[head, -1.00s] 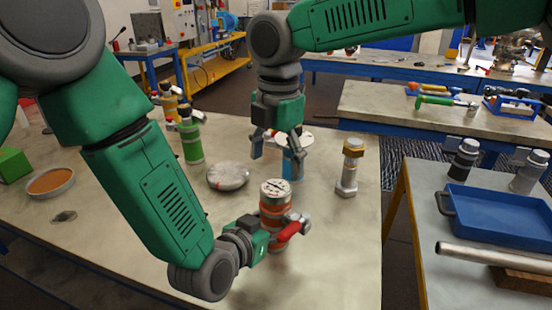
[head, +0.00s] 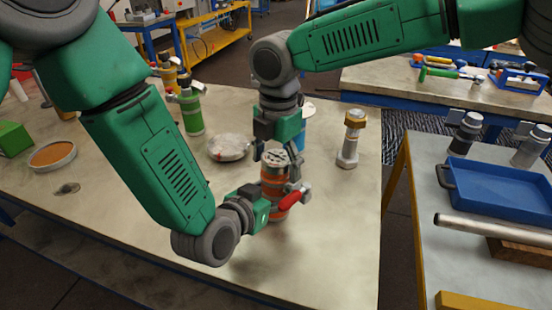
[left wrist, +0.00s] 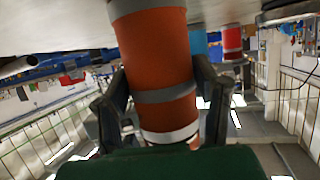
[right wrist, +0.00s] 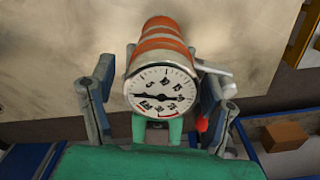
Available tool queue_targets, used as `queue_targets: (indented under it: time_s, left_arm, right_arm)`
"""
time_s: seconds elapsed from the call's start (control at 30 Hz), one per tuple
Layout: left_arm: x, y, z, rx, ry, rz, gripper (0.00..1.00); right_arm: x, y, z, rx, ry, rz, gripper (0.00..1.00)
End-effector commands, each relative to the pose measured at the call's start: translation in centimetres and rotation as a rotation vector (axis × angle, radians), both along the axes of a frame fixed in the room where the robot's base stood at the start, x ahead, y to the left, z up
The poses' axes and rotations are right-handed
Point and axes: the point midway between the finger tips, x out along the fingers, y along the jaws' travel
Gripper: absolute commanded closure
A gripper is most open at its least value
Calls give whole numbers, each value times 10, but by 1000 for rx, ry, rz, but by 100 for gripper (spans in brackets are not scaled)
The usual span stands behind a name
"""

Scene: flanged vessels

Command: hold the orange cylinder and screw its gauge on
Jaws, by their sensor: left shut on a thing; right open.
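The orange cylinder (head: 272,190) has grey bands and is upright over the front of the table; I cannot tell whether its base touches the table. My left gripper (head: 268,207) is shut around its side, and the left wrist view shows a finger on each side of the orange body (left wrist: 160,45). The round white gauge (right wrist: 162,92) is at the cylinder's top, dial facing the right wrist camera; whether its thread is engaged is hidden. My right gripper (right wrist: 160,98) is open above it, one finger on each side of the dial, with visible gaps.
A red-handled valve (head: 292,199) sticks out from the cylinder's right side. A round pale disc (head: 229,147), a green cylinder (head: 191,113), a partly hidden blue cylinder (head: 300,133) and a brass-topped fitting (head: 351,140) stand behind. The table's front right is clear.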

Motion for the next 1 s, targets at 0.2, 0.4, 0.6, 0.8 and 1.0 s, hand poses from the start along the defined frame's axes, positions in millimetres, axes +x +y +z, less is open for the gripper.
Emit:
queue_targets:
  time_s: [0.2, 0.4, 0.6, 0.8, 1.0]
  left_arm:
    - [-1, 0, -1, 1, 2, -1, 100]
    - [-1, -1, -1, 1, 2, -2, 100]
    - [-1, -1, -1, 1, 2, -3, 100]
    - [-1, -2, -1, 1, 2, -4, 100]
    - [-1, -2, 0, 0, 1, -5, 100]
  right_arm:
    - [0, 0, 0, 1, -1, 0, 84]
    - [0, 1, 1, 1, 0, -45, 84]
    - [1, 1, 1, -8, 4, -467, 84]
    - [1, 1, 1, -13, 15, -1048, 84]
    - [2, 1, 0, -16, 28, -1599, 84]
